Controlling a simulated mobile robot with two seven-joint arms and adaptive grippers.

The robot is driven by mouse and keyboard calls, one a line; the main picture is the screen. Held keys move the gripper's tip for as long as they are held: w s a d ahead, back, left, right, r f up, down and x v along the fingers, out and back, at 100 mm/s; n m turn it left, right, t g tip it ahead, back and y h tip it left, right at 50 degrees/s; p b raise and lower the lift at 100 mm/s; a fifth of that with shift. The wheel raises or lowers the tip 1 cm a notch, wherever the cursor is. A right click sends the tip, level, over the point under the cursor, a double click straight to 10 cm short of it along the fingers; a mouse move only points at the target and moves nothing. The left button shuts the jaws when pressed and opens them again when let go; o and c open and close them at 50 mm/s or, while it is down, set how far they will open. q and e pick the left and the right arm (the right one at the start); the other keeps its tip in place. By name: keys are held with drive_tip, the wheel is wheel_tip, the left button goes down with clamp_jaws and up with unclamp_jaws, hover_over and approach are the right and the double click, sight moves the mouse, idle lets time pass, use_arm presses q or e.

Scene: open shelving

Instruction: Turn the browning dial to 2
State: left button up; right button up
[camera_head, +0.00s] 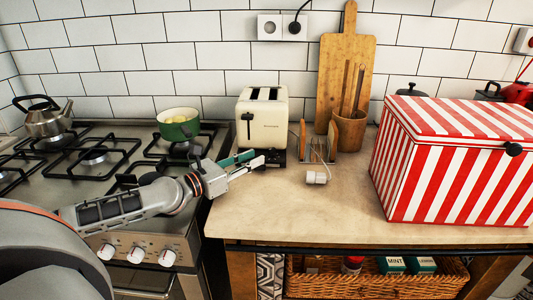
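The cream toaster (268,118) stands on the wooden counter, with its two slots facing up and a dark lever (249,121) on its front left side. I cannot make out the browning dial; the lower front of the toaster is small and partly behind my gripper. My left gripper (257,159) reaches in from the left over the stove's edge, with its fingertips at the toaster's lower front. I cannot tell whether they touch it, or how far apart the fingers are. My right gripper is not in view.
The stove (90,160) with a kettle (46,117) and a green pot (178,124) is at left. A red-striped box (450,160) fills the right. The counter's front middle is clear.

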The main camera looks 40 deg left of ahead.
sight(269, 151)
use_arm(q)
drive_tip(key=shift+x, duration=3.05)
clamp_jaws()
